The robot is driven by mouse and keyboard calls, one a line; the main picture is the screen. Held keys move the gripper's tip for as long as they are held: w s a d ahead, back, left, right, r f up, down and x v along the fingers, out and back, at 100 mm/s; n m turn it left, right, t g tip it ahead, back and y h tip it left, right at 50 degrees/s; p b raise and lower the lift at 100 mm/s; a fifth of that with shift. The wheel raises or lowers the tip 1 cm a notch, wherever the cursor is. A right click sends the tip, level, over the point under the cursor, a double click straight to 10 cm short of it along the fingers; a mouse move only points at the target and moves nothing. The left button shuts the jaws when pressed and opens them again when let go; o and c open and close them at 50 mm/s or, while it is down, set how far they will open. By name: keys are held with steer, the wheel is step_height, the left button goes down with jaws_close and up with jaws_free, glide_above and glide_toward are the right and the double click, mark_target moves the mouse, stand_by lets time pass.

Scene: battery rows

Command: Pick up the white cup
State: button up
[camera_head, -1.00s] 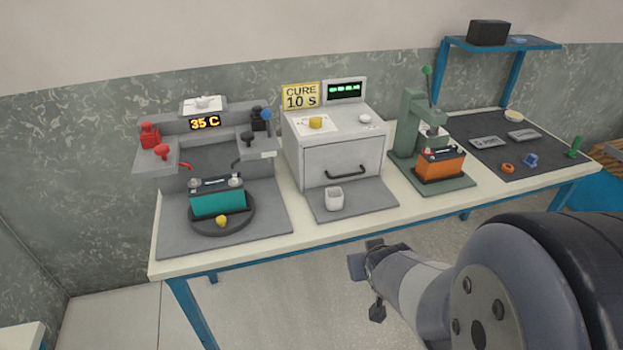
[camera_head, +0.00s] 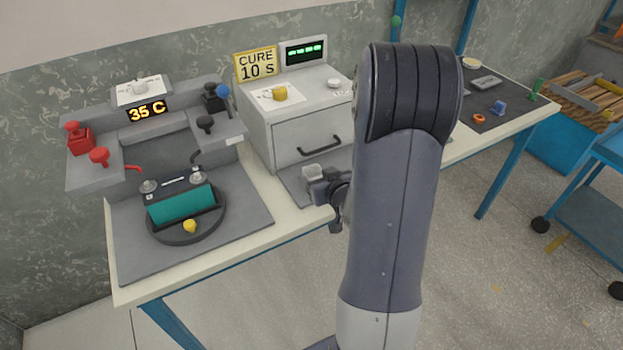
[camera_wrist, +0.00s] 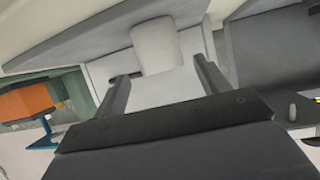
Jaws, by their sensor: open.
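The white cup (camera_head: 312,172) stands on a grey mat (camera_head: 292,186) in front of the cure oven (camera_head: 308,130). My gripper (camera_head: 323,190) is right at the cup's near side in the head view and hides its lower part. In the wrist view the white cup (camera_wrist: 156,45) lies ahead, centred in the gap between the two spread fingers of my gripper (camera_wrist: 161,68). The fingers are open and hold nothing. The cup's near end is close to the fingertip line; I cannot tell whether they touch.
A teal battery (camera_head: 182,204) rests on a round dark turntable (camera_head: 160,234) to the left. A yellow knob (camera_head: 190,227) is at its front. My arm hides the bench's middle right. An orange battery (camera_wrist: 27,100) shows in the wrist view. A blue cart (camera_head: 597,200) stands far right.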

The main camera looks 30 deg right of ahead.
mark_target(310, 172)
steer(key=x, duration=0.5)
steer(key=shift+s+a+f, duration=0.2)
steer(key=shift+a+f, duration=0.05)
steer(key=shift+f, duration=0.1)
steer(key=shift+w+d+f+p, duration=0.1)
steer(key=shift+w+f+p, duration=0.2)
steer(key=shift+w, duration=0.3)
